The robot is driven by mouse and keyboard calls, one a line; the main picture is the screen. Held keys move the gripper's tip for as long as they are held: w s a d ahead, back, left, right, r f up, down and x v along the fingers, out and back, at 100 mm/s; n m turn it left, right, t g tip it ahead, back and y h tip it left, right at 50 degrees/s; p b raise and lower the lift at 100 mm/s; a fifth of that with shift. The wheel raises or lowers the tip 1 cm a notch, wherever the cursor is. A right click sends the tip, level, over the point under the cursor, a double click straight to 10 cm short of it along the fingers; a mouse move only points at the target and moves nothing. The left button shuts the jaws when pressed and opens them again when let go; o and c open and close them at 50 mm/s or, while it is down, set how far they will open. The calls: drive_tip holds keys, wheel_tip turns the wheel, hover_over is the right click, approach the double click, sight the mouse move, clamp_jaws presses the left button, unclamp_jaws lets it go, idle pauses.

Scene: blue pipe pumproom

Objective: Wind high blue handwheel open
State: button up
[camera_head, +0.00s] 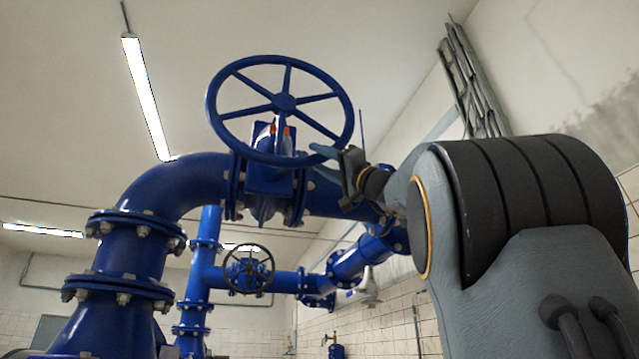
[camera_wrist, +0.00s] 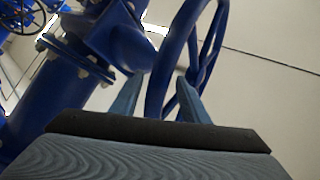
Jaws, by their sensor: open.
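The high blue handwheel (camera_head: 285,103) sits on top of a valve on the thick blue pipe, tilted so its spokes and hub show. My gripper (camera_head: 324,151) is at the lower right part of its rim in the head view. In the wrist view my gripper (camera_wrist: 159,80) has its two fingers apart, and the blue rim of the handwheel (camera_wrist: 157,98) passes between them. The fingers are open and not closed on the rim. I cannot tell whether either finger touches it. The palm hides the lower part of the wrist view.
The blue valve body (camera_head: 269,173) and flanged pipe (camera_head: 173,187) lie just under and left of the wheel. A smaller dark handwheel (camera_head: 248,269) is lower and farther back. Grey conduits (camera_head: 473,85) run along the right wall. Open air surrounds the wheel's top and left.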

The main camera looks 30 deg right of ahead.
drive_tip(key=shift+w+a+r, duration=0.2)
drive_tip(key=shift+w+r, duration=0.1)
drive_tip(key=shift+w, duration=0.1)
clamp_jaws()
drive_tip(key=shift+s, duration=0.1)
